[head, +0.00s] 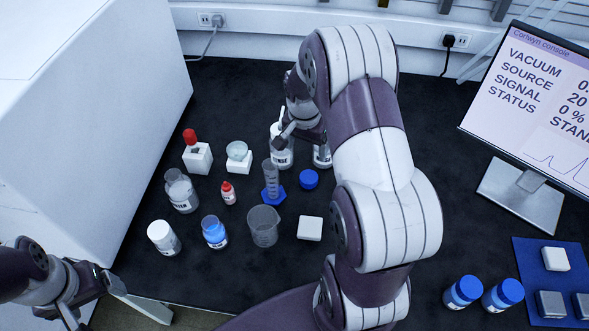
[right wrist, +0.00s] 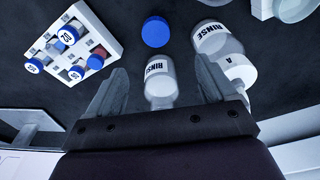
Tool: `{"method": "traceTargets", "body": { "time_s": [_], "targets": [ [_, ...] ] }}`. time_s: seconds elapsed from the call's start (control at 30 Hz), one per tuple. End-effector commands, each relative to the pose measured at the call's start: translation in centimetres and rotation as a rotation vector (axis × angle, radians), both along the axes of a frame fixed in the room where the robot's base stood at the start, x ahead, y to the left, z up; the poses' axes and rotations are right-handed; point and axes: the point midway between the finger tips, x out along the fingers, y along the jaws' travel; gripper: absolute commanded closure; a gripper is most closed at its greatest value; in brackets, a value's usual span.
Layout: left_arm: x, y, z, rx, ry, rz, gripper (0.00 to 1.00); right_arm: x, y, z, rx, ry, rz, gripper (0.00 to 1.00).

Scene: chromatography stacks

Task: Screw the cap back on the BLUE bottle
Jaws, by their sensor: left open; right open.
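A small bottle with blue contents (head: 215,234) stands on the dark bench, left of a glass beaker; no cap shows on it. A loose blue cap (head: 308,179) lies on the bench beside a graduated cylinder. A blue cap also shows in the right wrist view (right wrist: 155,32). My right gripper (head: 284,127) is open at the back, by a white rinse bottle (head: 281,156). In the right wrist view a rinse bottle (right wrist: 160,82) stands between the spread fingers; contact cannot be told. My left gripper (head: 100,303) is open and empty at the lower left, partly out of frame.
A graduated cylinder (head: 271,180) and a beaker (head: 264,226) stand mid-bench, near a white block (head: 310,229). Two blue-capped bottles (head: 463,291) stand at lower right. A white rack (right wrist: 75,50) holds several capped vials. A monitor (head: 530,110) stands right; my right arm hides mid-bench.

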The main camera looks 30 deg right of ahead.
Motion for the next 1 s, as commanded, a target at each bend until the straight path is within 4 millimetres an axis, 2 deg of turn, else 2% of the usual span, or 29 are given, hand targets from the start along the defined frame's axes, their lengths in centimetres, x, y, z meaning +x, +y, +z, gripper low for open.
{"method": "traceTargets", "body": {
  "time_s": [0.13, 0.47, 0.8, 1.0],
  "targets": [
    [0.0, 0.0, 0.0, 0.0, 0.0, 0.0, 0.17, -0.2, 0.1, 0.0, 0.006, 0.002, -0.055, 0.16],
    [0.0, 0.0, 0.0, 0.0, 0.0, 0.0, 0.17, -0.2, 0.0, -0.4, 0.006, 0.003, -0.059, 0.16],
    [0.0, 0.0, 0.1, 0.0, 0.0, 0.0, 0.17, 0.1, -0.6, -6.3, 0.006, 0.005, -0.058, 0.16],
    [0.0, 0.0, 0.1, 0.0, 0.0, 0.0, 0.17, 0.2, -0.7, -7.5, 0.006, 0.002, -0.058, 0.16]
  ]
}}
